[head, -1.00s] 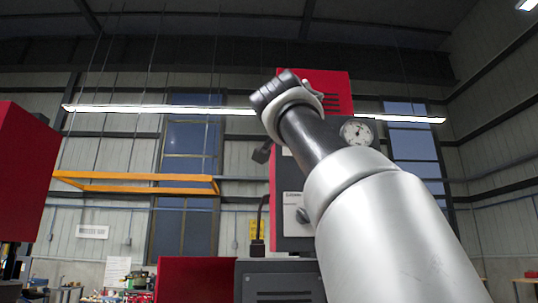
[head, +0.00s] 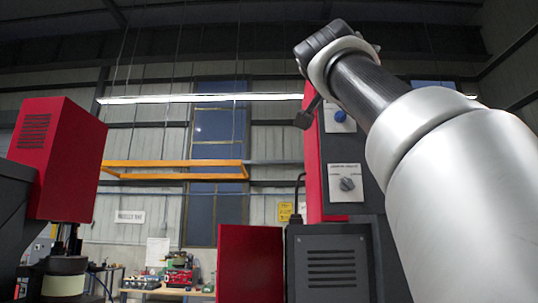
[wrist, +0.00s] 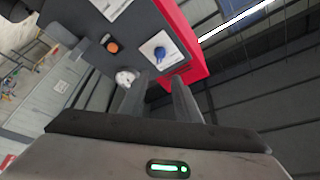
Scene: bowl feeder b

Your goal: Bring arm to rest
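My arm (head: 450,190) is raised and reaches up from the lower right in the head view. Its dark wrist end (head: 335,45) is high, in front of the red and grey machine. The fingers cannot be made out there. In the wrist view my gripper (wrist: 158,82) has its two fingers apart, with nothing between them. Beyond the fingertips is a grey machine panel with a blue knob (wrist: 159,53) and an orange button (wrist: 111,47); the fingers do not appear to touch it.
The control panel (head: 345,183) of the machine stands behind my arm, with a grey vented cabinet (head: 330,265) below. Another red machine head (head: 68,160) is at the left. A yellow overhead frame (head: 175,163) hangs between. A cluttered workbench (head: 170,291) is far back.

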